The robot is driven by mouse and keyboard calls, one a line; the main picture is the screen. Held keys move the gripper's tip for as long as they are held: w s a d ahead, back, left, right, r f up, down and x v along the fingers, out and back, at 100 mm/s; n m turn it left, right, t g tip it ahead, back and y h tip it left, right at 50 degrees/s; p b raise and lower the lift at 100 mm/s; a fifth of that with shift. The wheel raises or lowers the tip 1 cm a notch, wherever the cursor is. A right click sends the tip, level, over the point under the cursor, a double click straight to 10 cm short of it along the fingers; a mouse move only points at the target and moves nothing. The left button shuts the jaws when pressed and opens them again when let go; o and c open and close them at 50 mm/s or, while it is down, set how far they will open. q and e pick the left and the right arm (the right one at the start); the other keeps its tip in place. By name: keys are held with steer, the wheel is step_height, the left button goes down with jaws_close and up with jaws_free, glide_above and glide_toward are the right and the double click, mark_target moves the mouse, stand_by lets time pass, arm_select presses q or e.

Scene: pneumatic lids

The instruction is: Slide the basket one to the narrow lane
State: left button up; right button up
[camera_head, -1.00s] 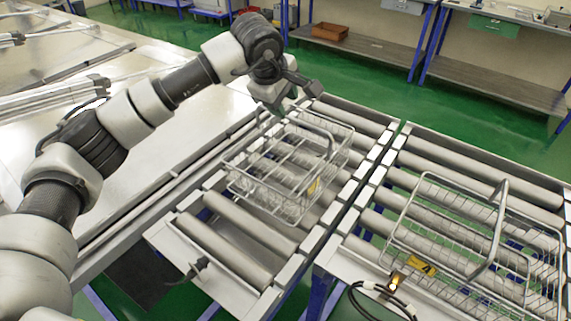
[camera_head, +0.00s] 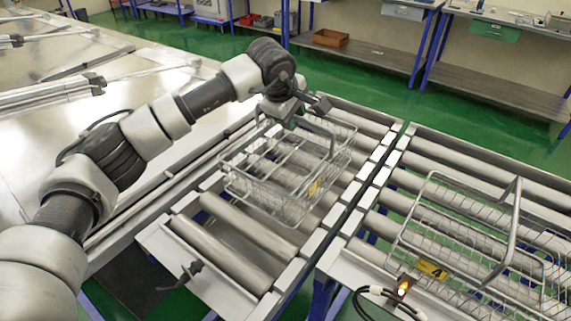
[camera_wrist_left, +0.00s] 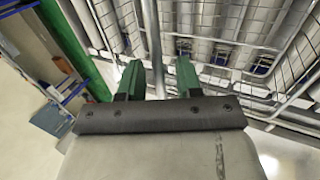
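A wire basket (camera_head: 262,189) with a raised handle and a yellow tag stands on the rollers of the left lane (camera_head: 222,243). A second wire basket (camera_head: 508,288), also with a handle and a yellow tag, stands on the right lane (camera_head: 533,184). My right gripper is not in view.
A thin gap (camera_head: 349,213) separates the two lanes. A lit lamp with black cables (camera_head: 402,290) sits at the near edge of the right lane. A large metal table (camera_head: 50,130) lies left of the lanes. Shelves with a red-brown bin (camera_head: 330,38) stand behind.

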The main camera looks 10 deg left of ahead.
arm_select(q)
jaws_close()
steer(key=s+a+b, duration=0.2)
steer(key=s+a, duration=0.1)
steer(key=s, duration=0.4)
steer(key=shift+s+b, duration=0.2)
steer(key=shift+b, duration=0.15)
stand_by(0.4)
steer(key=s+a+b, duration=0.3)
steer(key=s, duration=0.4)
stand_by(1.0)
steer(key=shift+s, duration=0.1)
steer(key=shift+o, duration=0.9)
jaws_free()
steer(key=shift+f, duration=0.1)
